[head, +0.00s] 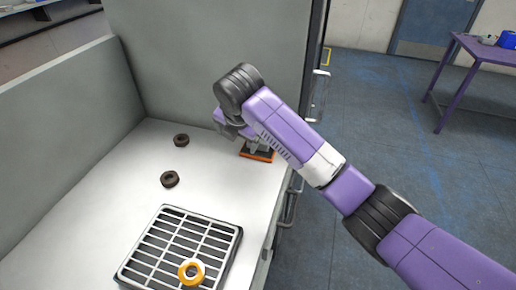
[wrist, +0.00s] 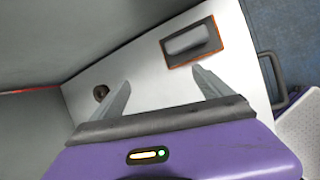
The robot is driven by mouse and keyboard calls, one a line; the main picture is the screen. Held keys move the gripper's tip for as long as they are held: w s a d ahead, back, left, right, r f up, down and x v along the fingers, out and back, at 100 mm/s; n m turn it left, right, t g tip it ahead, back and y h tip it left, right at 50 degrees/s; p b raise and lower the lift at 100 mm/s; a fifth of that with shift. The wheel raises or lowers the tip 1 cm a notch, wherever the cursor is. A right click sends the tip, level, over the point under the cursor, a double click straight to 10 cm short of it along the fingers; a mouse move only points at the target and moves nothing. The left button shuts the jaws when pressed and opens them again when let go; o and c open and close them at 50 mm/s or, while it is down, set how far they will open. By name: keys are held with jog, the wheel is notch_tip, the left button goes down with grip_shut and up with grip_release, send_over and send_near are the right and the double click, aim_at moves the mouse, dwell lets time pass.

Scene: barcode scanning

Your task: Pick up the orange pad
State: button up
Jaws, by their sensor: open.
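The orange pad (head: 258,156) lies on the white worktop near its right edge, partly hidden by my wrist in the head view. In the wrist view the pad (wrist: 176,58) is a dark rectangle with a thin orange rim and a raised light-grey block on top. My gripper (wrist: 162,80) is open and empty, its two fingers spread apart. The pad sits ahead of the fingers, nearer the right one. In the head view the fingertips are mostly hidden around the pad, so I cannot tell whether they touch it.
Two dark rings (head: 181,140) (head: 169,179) lie left of the pad. A slatted tray (head: 160,243) with an orange ring (head: 191,271) stands at the front. Grey walls (head: 62,120) close the back and left. Handles (head: 290,208) run along the right side.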

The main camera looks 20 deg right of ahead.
jog(key=d, duration=0.2)
jog(key=d+n+g+h, duration=0.2)
jog(key=d, duration=0.1)
jog(key=shift+s+d, duration=0.35)
jog(key=shift+w+p+x, duration=0.1)
jog(key=shift+p+x, duration=0.15)
jog(key=shift+x, duration=1.05)
jog(key=shift+w+p+x, duration=0.15)
jog(key=shift+p+x, duration=0.1)
jog(key=shift+x, duration=1.1)
jog(key=shift+a, duration=0.2)
jog(key=c, duration=1.5)
jog(key=shift+r, duration=0.1)
notch_tip(320, 180, up, 20)
jog(key=b, duration=0.1)
